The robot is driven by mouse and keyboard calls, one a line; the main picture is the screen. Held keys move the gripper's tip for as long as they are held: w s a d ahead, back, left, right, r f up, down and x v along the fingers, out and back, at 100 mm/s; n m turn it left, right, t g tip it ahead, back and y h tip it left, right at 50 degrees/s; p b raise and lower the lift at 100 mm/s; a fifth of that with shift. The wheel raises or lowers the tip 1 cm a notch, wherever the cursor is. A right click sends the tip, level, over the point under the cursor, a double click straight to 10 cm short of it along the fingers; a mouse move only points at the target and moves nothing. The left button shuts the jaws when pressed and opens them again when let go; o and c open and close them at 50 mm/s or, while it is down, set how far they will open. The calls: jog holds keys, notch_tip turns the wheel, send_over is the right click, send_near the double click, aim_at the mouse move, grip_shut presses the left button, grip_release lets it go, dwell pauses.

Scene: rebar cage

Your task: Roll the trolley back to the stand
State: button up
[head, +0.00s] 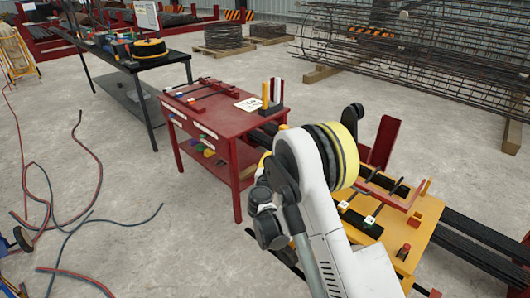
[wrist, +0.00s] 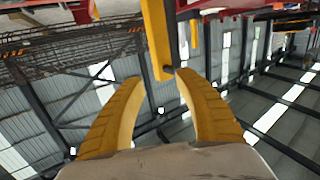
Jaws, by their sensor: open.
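The yellow trolley (head: 408,262) sits on dark rails at the right of the head view, partly hidden by my arm. It carries black strips, small white tags and a red bar on short posts. My gripper (wrist: 158,76) shows in the wrist view, open, with two curved yellow fingers apart. A yellow bar (wrist: 158,42) reaches down between the fingertips; I cannot tell whether it touches them or what it belongs to. My arm hides the gripper in the head view.
Dark rails (head: 480,258) run to the lower right. A long rebar cage (head: 430,50) lies on timbers behind. A dark workbench (head: 110,60) with tools stands at the upper left. Red and blue hoses (head: 75,190) lie on the left floor. The concrete between hoses and stand is clear.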

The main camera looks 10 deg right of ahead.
notch_tip(320, 180, down, 4)
jog(key=a+t, duration=0.1)
jog(key=a, duration=0.2)
jog(key=b+x, duration=0.3)
jog(key=x, duration=0.8)
jog(key=shift+w+a+y+b, duration=0.15)
jog(key=shift+w+y+b, duration=0.05)
jog(key=shift+y+b, duration=0.1)
grip_shut()
